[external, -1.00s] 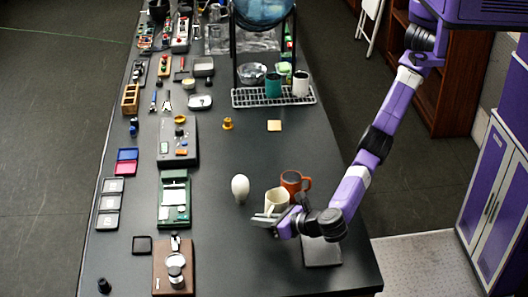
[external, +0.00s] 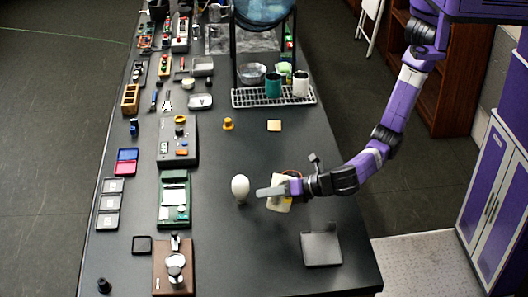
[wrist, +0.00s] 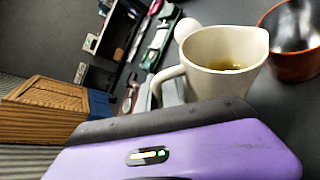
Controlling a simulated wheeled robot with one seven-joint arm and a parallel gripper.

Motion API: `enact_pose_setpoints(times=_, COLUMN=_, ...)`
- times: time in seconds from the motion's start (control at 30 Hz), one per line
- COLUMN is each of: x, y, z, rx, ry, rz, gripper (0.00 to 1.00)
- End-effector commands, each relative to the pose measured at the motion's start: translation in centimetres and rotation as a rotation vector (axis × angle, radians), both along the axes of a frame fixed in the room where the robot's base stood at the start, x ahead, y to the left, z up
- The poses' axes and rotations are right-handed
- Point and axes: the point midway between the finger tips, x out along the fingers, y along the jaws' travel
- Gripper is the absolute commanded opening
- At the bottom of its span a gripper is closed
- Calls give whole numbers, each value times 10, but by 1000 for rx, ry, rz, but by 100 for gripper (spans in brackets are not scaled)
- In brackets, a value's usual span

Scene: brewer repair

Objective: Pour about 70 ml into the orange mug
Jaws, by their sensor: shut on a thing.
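My gripper (external: 276,191) is shut on a cream jug (external: 281,205), which looks slightly tilted in the external view. In the wrist view, the jug (wrist: 228,52) has a handle at the left and its spout at the upper right, towards the orange mug (wrist: 295,45). A shallow yellowish liquid shows inside the jug. The mug stands on the table beside the jug; its inside looks dark, and I see no stream into it. In the external view only a bit of the orange mug's rim (external: 293,172) shows behind my gripper and the jug.
A white rounded object (external: 240,188) stands just left of the jug. A rack (external: 273,97) with a green and a white cup stands at the back. The table between is mostly clear.

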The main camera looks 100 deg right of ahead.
Motion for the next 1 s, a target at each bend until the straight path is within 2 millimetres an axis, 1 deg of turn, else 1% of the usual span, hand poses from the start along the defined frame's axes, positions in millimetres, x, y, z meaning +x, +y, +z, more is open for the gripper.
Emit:
enact_pose_setpoints(times=0.03, x=-1, y=-1, z=-1, rx=25, ry=-14, rz=0, gripper=0)
enact_pose_setpoints(times=0.33, x=-6, y=-11, z=18, rx=197, ry=-104, rz=1, gripper=0)
enact_pose_setpoints(times=0.37, x=-6, y=-10, z=23, rx=197, ry=-104, rz=2, gripper=0)
enact_pose_setpoints(times=0.5, x=-6, y=-11, z=27, rx=212, ry=-112, rz=2, gripper=0)
enact_pose_setpoints(times=1.0, x=-8, y=-14, z=33, rx=283, ry=-148, rz=1, gripper=0)
